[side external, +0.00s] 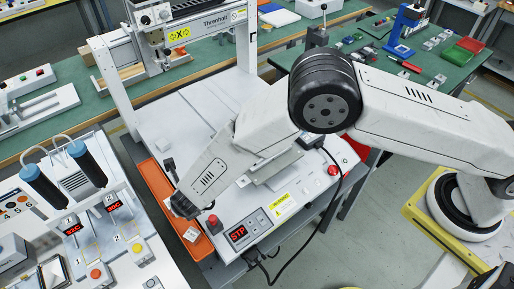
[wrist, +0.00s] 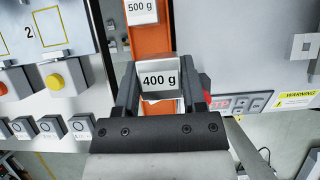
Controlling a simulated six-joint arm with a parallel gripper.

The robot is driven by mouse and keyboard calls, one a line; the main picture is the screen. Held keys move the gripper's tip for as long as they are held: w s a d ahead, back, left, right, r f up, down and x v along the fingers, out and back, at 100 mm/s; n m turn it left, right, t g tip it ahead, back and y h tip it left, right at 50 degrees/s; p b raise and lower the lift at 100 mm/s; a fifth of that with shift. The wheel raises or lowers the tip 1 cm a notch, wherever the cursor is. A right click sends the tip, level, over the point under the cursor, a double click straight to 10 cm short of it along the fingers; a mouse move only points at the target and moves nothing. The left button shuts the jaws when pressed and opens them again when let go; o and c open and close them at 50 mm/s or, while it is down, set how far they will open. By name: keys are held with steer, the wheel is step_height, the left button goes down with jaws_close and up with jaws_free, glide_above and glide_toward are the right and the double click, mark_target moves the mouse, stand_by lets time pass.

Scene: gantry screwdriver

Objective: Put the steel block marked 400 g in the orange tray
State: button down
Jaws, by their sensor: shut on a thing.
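The steel block marked 400 g (wrist: 159,77) is between the two dark fingers of my gripper (wrist: 160,88) in the wrist view, its label facing the camera. My gripper is shut on it. In the side view my gripper (side external: 182,207) points down over the orange tray (side external: 152,175). The tray also shows behind and beside the block in the wrist view (wrist: 143,43). I cannot tell whether the block touches the tray floor. A pale block (side external: 191,234) shows in the tray just below my gripper in the side view; its label is unreadable there.
A block marked 500 g (wrist: 141,11) lies in the tray ahead of the held block. A panel with a yellow button (wrist: 55,82) stands left of the tray. A control box with a red STP display (side external: 238,233) and a warning label stands right of it.

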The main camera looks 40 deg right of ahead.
mark_target(181, 220)
steer(key=shift+w+a+f, duration=0.45)
steer(key=shift+w+f, duration=0.2)
steer(key=shift+f, duration=0.2)
steer(key=shift+w+a+f, duration=0.4)
steer(key=shift+w+f, duration=0.25)
steer(key=shift+f, duration=0.15)
steer(key=shift+f, duration=0.1)
steer(key=shift+w+f, duration=0.1)
steer(key=shift+f, duration=0.1)
steer(key=shift+a+f, duration=0.1)
steer(key=shift+f, duration=1.35)
steer(key=shift+f, duration=0.15)
steer(key=shift+c, duration=0.8)
jaws_free()
steer(key=shift+v, duration=1.05)
steer(key=v, duration=1)
